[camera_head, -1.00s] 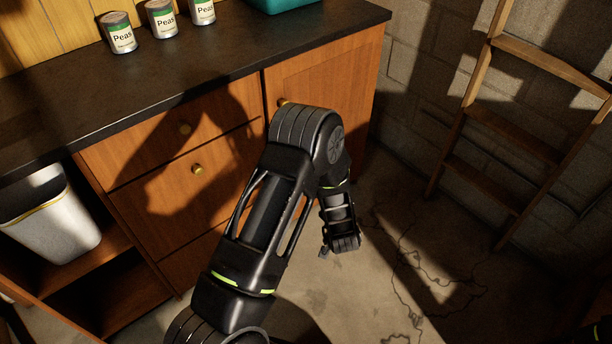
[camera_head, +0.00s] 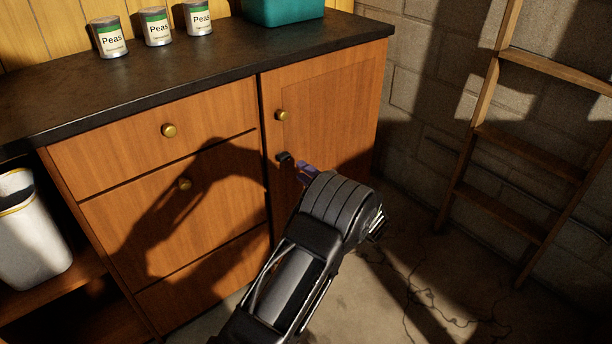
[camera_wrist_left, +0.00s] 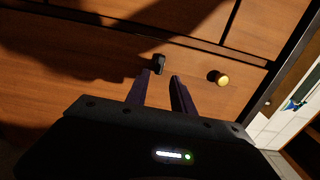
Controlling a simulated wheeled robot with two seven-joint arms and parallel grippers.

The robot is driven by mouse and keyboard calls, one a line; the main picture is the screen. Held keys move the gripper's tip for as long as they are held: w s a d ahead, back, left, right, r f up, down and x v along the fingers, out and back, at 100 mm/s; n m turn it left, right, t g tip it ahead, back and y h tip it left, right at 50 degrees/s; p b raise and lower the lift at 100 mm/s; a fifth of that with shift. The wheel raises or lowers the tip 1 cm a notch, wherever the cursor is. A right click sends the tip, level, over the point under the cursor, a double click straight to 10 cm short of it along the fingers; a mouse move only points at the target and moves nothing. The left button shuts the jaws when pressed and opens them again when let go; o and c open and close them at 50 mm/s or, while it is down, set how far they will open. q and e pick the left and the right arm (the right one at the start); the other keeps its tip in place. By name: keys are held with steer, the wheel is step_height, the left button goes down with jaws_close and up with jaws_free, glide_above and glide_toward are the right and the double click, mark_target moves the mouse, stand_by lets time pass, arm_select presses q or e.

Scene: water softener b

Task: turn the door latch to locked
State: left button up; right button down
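The door latch (camera_head: 284,157) is a small black piece on the left edge of the wooden cabinet door (camera_head: 335,110), below its brass knob (camera_head: 282,115). It also shows in the left wrist view (camera_wrist_left: 158,64), just beyond the fingertips. Its exact turn is too small to tell. My left gripper (camera_head: 300,168) is in front of the door, its purplish fingers pointing at the latch. In the left wrist view its fingers (camera_wrist_left: 163,75) are apart with nothing between them. The left fingertip is very close to the latch; I cannot tell if they touch. My right gripper is not in view.
Drawers with brass knobs (camera_head: 169,130) are left of the door. Several pea cans (camera_head: 157,27) and a teal container (camera_head: 283,8) stand on the dark countertop (camera_head: 190,75). A white bin (camera_head: 32,245) is at left, a wooden ladder (camera_head: 485,115) at right.

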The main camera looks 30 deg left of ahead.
mark_target(286, 159)
arm_select(q)
steer(key=b+x, duration=0.1)
steer(key=x, duration=0.5)
steer(key=shift+a+b, duration=0.2)
steer(key=shift+b, duration=0.2)
steer(key=shift+w+a, duration=0.3)
steer(key=shift+a, duration=0.35)
jaws_close()
